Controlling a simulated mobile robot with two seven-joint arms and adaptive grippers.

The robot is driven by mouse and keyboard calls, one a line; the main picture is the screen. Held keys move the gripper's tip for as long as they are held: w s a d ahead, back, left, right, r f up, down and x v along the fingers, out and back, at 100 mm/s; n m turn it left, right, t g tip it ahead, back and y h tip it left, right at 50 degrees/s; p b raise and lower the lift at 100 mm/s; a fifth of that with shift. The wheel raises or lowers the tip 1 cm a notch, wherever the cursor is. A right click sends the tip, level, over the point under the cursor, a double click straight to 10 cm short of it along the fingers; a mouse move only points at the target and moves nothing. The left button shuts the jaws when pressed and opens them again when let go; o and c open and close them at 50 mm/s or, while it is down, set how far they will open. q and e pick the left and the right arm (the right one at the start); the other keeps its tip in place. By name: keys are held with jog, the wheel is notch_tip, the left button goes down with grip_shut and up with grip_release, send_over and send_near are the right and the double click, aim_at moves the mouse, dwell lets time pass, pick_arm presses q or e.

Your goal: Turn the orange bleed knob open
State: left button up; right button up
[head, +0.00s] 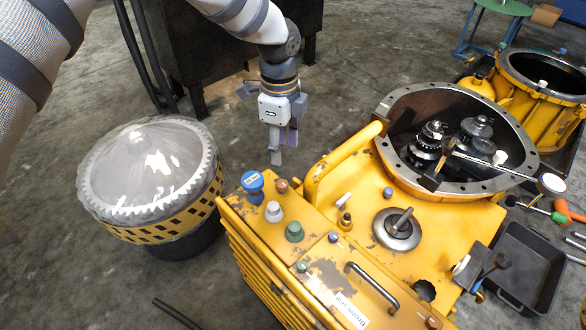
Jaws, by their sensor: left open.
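My left gripper (283,150) hangs fingers-down above the floor, just behind the near-left end of the yellow transmission housing (330,268). It is open with nothing between its fingers. It is apart from the knobs on the housing. A small brownish-orange knob (282,185) stands on the housing's top, below the gripper in the picture; I cannot tell for sure that it is the orange bleed knob. Beside it are a blue knob (253,184), a pale grey knob (273,211) and a green knob (294,232). My right gripper is not in view.
A curved yellow rail (340,160) rises right of the knobs. A round open flange (390,150) with gears lies beyond. A wrapped, toothed drum (150,165) stands left. A black tray (528,265) and an orange-headed mallet (562,210) are at right.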

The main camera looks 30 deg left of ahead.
aim_at(282, 183)
pick_arm(q)
jog(key=f, duration=0.3)
jog(key=f+b, duration=0.1)
jog(key=f, duration=0.7)
jog(key=shift+s, duration=0.3)
grip_shut()
